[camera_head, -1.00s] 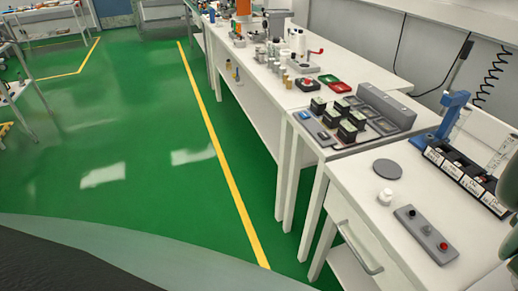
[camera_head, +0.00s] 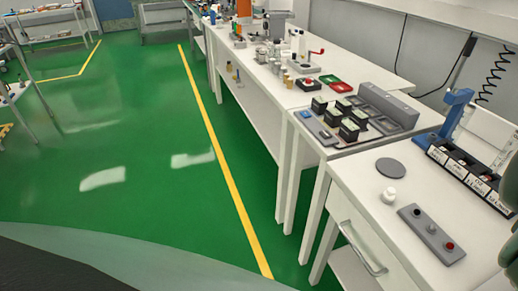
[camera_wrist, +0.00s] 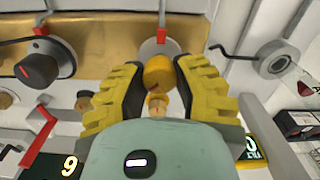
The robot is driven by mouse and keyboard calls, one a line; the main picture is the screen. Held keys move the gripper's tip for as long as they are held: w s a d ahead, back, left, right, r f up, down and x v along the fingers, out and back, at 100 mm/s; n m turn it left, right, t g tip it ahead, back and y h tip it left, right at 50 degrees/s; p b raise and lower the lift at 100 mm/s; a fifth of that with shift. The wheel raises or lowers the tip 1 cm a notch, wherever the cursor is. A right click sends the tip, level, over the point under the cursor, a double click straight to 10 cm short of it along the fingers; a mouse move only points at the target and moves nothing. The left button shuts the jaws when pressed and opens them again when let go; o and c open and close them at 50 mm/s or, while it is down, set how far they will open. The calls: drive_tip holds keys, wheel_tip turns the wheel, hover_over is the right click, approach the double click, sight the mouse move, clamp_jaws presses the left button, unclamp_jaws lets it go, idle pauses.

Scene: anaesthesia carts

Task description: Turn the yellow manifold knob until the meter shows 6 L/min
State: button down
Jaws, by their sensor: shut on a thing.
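The yellow manifold knob (camera_wrist: 158,73) is in the upper middle of the wrist view, on a pale round base under a red pointer. My gripper (camera_wrist: 159,80) has its two yellow ridged fingers on either side of the knob and is shut on it. A dark display (camera_wrist: 69,165) at the lower left shows a lit 9. Another lit green display (camera_wrist: 252,149) is partly hidden behind my gripper, and its reading is unclear. I cannot tell which one is the meter. My gripper and the knob are not seen in the head view.
A dark knob (camera_wrist: 38,69) with a red pointer stands left of my gripper. A black bent lever and round port (camera_wrist: 274,64) are at the right. In the head view, a white bench (camera_head: 345,195) runs along the right; the green floor (camera_head: 120,130) at left is largely clear.

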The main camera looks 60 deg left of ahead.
drive_tip(key=shift+f+n+b, duration=0.1)
drive_tip(key=shift+n+b, duration=0.2)
drive_tip(key=shift+n, duration=0.4)
drive_tip(key=c, duration=0.6)
unclamp_jaws()
drive_tip(key=r, duration=0.8)
drive_tip(key=shift+w, duration=0.2)
drive_tip(key=shift+s+a+r, duration=0.1)
drive_tip(key=shift+a+r, duration=0.05)
drive_tip(key=shift+r, duration=1.95)
